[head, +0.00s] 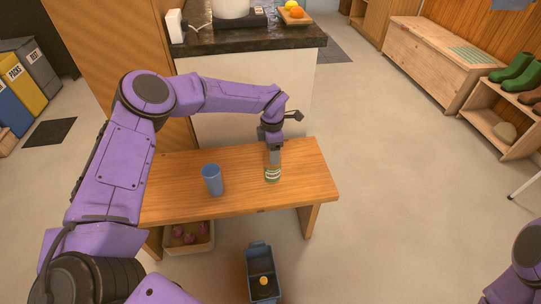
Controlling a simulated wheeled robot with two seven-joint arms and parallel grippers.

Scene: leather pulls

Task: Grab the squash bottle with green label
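My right gripper is out of view; only part of my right arm shows at the lower right edge.
A box of dark red items (188,238) sits under the bench. A dark blue open container (262,272) is on the floor in front. A counter (250,40) stands behind.

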